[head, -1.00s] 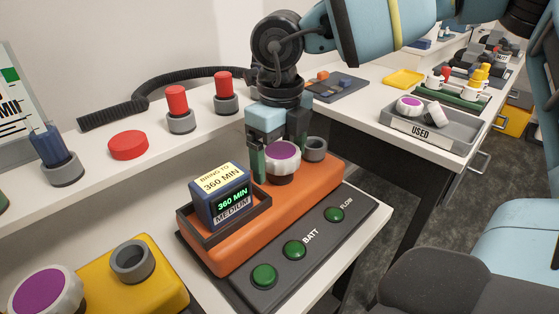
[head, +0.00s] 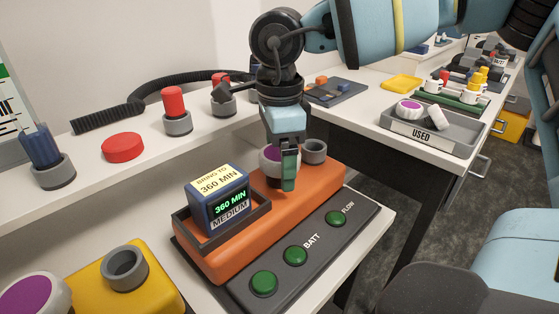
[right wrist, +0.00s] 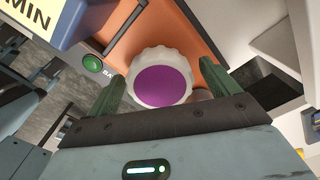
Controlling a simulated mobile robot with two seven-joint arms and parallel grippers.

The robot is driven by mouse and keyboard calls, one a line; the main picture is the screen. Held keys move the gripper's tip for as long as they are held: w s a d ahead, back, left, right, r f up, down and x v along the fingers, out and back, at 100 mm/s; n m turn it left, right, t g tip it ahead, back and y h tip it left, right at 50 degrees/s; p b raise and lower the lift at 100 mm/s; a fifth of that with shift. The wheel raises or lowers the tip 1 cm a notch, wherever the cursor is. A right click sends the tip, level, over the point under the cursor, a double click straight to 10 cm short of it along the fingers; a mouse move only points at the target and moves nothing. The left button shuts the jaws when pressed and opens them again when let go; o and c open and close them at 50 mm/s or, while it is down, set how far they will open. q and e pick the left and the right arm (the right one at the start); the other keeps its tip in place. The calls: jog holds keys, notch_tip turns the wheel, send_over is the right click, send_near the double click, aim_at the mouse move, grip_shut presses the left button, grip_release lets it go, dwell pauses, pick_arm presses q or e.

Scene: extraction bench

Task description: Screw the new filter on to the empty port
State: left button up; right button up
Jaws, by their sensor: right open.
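A white ribbed filter with a purple top (head: 268,158) sits upright on the orange unit (head: 325,180), partly hidden by my right gripper (head: 288,172). The right wrist view shows this filter (right wrist: 162,85) between the two green fingers of the open gripper (right wrist: 160,88); I cannot tell whether they touch it. A grey ring port (head: 314,150) stands open beside it on the orange unit. Another purple-topped filter (head: 36,296) and an open grey ring port (head: 124,267) are on the yellow block (head: 160,290). My left gripper is not in view.
A blue display box (head: 219,200) reading 360 MIN sits in a dark holder on the orange unit. Green buttons (head: 295,255) line its front. The USED tray (head: 445,140) holds a purple-topped filter (head: 408,109) and a white piece. Red-topped posts and a black hose stand behind.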

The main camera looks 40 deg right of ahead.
jog(key=c, duration=1.1)
